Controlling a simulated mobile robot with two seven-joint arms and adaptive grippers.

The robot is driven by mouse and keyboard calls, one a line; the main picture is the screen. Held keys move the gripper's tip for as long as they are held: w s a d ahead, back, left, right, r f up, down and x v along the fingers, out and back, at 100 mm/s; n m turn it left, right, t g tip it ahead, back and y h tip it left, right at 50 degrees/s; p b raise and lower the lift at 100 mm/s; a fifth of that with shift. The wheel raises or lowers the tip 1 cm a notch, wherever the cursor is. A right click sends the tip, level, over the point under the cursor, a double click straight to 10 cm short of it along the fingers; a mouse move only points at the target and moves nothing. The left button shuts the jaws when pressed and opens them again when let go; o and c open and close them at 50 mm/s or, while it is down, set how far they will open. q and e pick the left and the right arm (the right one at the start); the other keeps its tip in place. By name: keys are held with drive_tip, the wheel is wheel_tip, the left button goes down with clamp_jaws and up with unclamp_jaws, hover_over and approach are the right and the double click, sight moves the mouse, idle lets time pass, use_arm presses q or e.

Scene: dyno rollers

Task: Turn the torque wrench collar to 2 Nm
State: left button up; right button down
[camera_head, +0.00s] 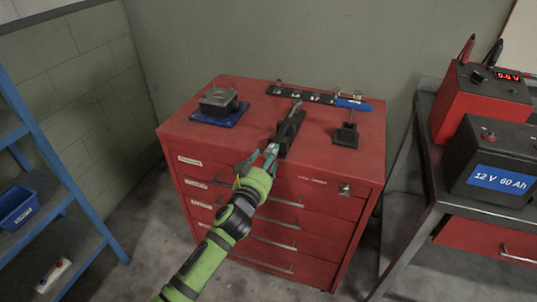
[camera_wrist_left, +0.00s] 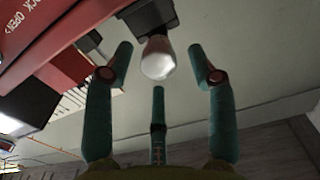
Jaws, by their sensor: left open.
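The torque wrench (camera_head: 295,116) lies in a black holder (camera_head: 287,143) on top of the red tool cabinet, pointing toward me. My left gripper (camera_head: 269,154) is at the near end of the wrench, over the cabinet's front edge. In the left wrist view, a rounded pale metal end (camera_wrist_left: 158,58) sticks out from a dark block (camera_wrist_left: 147,16). My left gripper's three teal fingers (camera_wrist_left: 160,78) are spread open around this end, with gaps on both sides. I cannot read any scale on the collar. My right gripper is in no view.
The red cabinet (camera_head: 235,140) also carries a grey block on a blue base (camera_head: 218,112), a black socket rail (camera_head: 305,95) with a blue part, and a small black stand (camera_head: 346,136). A bench with a battery (camera_head: 495,165) stands right; blue shelves (camera_head: 50,150) stand left.

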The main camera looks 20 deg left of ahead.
use_arm(q)
drive_tip(key=shift+w, duration=0.5)
clamp_jaws()
drive_tip(key=shift+r+m, duration=0.1)
drive_tip(key=shift+m, duration=0.4)
drive_tip(key=shift+d+f+m+p, duration=0.1)
drive_tip(key=shift+m+p, duration=0.2)
drive_tip(key=shift+m, duration=3.1)
drive_tip(key=shift+d+f+m+p, duration=0.1)
drive_tip(key=shift+m+p, duration=0.2)
drive_tip(key=shift+m, duration=3.1)
